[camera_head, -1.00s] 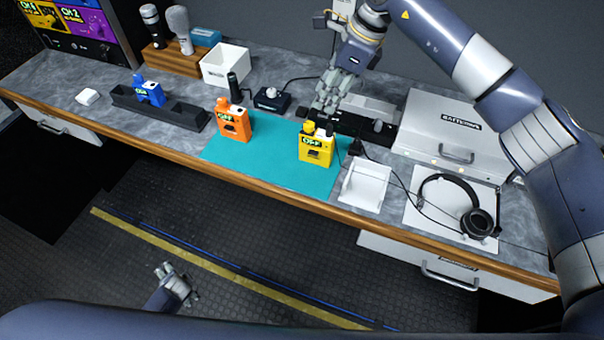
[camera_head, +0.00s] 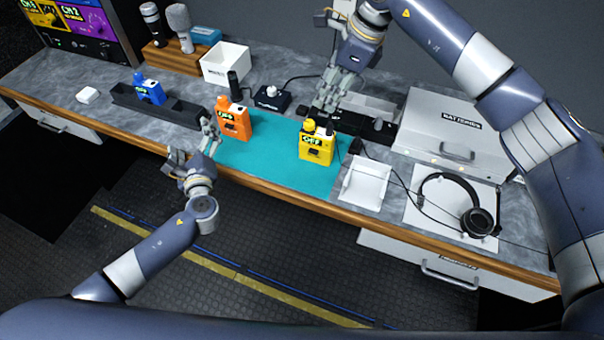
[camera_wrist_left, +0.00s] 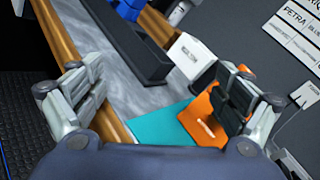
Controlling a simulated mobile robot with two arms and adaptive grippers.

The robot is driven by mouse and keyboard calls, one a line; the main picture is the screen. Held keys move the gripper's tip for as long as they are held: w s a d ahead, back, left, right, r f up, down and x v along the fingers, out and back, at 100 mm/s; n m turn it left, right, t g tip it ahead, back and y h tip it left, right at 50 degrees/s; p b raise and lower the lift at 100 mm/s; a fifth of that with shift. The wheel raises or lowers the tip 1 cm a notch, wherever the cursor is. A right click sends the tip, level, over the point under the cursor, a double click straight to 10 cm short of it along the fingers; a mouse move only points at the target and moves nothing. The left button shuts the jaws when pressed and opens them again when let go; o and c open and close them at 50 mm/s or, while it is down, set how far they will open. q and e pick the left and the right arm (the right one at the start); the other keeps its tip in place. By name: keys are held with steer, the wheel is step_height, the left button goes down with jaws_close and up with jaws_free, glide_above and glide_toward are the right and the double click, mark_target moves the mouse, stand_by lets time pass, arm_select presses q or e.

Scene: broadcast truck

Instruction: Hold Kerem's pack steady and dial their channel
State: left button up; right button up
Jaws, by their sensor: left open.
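An orange pack (camera_head: 235,123) with a display reading OFF stands upright on the teal mat (camera_head: 270,163). A yellow pack (camera_head: 316,146), also reading OFF, stands on the mat's right side. A blue pack (camera_head: 149,90) sits in a dark rack at left. Which pack is Kerem's I cannot tell. My left gripper (camera_head: 191,146) is open at the counter's front edge, just left of the orange pack. In the left wrist view, one finger covers part of the orange pack (camera_wrist_left: 200,122); contact is unclear. My right gripper (camera_head: 325,106) is just behind the yellow pack's top; its jaw state and contact are unclear.
The dark rack (camera_head: 185,109) lies left of the mat. A black box with a pale knob (camera_head: 271,97) stands behind it. A white tray (camera_head: 364,184), headphones (camera_head: 478,220) and a batteries case (camera_head: 442,125) are on the right. A wall name board (camera_wrist_left: 290,30) mentions Petra and blue.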

mark_target(314, 150)
arm_select(q)
steer(key=s+d+m+h, duration=0.1)
steer(key=d+m+h, duration=0.1)
steer(key=d, duration=0.3)
steer(key=s+d+m+t+h, duration=0.1)
steer(key=d+m+h, duration=0.1)
steer(key=d, duration=0.3)
steer(key=d+m+h, duration=0.2)
steer(key=d+m, duration=0.1)
steer(key=d, duration=0.3)
steer(key=shift+s+f+m+t, duration=0.2)
steer(key=shift+s+m+t, duration=0.2)
steer(key=s+d+m+h, duration=0.2)
steer(key=d, duration=0.2)
steer(key=s+d+m+h, duration=0.1)
steer(key=d+m+h, duration=0.1)
steer(key=d, duration=0.2)
steer(key=s+d+m+h, duration=0.2)
steer(key=d, duration=0.2)
steer(key=shift+s+d+f+m+g, duration=0.15)
steer(key=shift+s+d+m+g, duration=0.15)
steer(key=shift+s, duration=0.05)
steer(key=shift+d, duration=0.3)
steer(key=x, duration=1)
steer(key=shift+w+d, duration=0.1)
steer(key=shift+w, duration=0.15)
